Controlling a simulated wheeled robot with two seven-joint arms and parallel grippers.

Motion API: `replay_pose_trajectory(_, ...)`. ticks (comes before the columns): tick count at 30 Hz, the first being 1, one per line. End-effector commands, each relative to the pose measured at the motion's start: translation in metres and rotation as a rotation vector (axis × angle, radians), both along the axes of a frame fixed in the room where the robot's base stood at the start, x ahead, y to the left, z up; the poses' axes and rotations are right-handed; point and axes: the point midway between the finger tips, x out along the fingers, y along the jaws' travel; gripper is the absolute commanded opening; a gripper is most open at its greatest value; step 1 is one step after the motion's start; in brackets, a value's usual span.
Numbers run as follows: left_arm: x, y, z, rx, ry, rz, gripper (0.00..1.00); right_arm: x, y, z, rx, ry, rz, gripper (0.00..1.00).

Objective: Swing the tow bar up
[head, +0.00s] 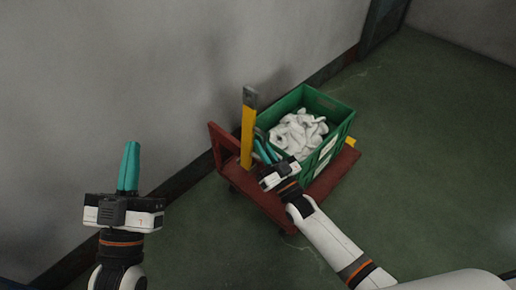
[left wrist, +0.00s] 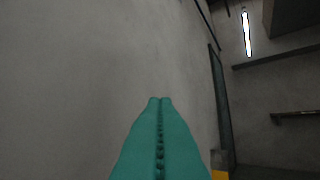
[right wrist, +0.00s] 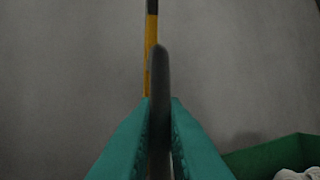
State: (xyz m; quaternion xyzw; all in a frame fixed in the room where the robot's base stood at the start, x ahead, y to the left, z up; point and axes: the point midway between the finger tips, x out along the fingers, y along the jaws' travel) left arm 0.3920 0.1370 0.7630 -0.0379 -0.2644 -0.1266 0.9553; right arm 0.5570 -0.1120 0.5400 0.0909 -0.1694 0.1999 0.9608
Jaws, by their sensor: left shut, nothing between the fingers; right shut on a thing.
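The tow bar looks to be the yellow bar (head: 247,135) with a grey end, standing nearly upright at the left end of the red cart (head: 322,188). It also shows in the right wrist view (right wrist: 150,40), behind my fingers. My right gripper (head: 262,146) is beside the bar, shut on a dark grey rounded piece (right wrist: 160,85). I cannot tell whether that piece is joined to the bar. My left gripper (head: 132,146) is shut and empty, pointing up, left of the cart and apart from it. In the left wrist view its fingers (left wrist: 160,100) meet.
A green crate (head: 335,113) with white socks (head: 297,132) stands on the cart, close to my right gripper. A grey wall (head: 150,70) runs behind the cart. The green floor (head: 430,130) is clear to the right.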

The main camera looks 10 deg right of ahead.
Motion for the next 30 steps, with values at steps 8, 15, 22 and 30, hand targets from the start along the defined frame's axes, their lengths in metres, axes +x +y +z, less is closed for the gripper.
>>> replay_pose_trajectory(8, 0.010, 0.001, -0.018, 0.039, 0.135, 0.007, 0.00, 0.005, -0.007, -0.002, 0.057, 0.044, -0.001, 0.00)
replay_pose_trajectory(15, 0.011, 0.001, -0.022, 0.044, 0.155, 0.009, 0.00, 0.006, -0.009, -0.003, 0.067, 0.052, -0.001, 0.00)
replay_pose_trajectory(22, 0.011, 0.001, -0.022, 0.044, 0.154, 0.009, 0.00, 0.006, -0.009, -0.003, 0.067, 0.053, -0.002, 0.00)
replay_pose_trajectory(30, 0.011, 0.000, -0.022, 0.043, 0.154, 0.008, 0.00, 0.006, -0.008, -0.002, 0.066, 0.050, -0.001, 0.33)
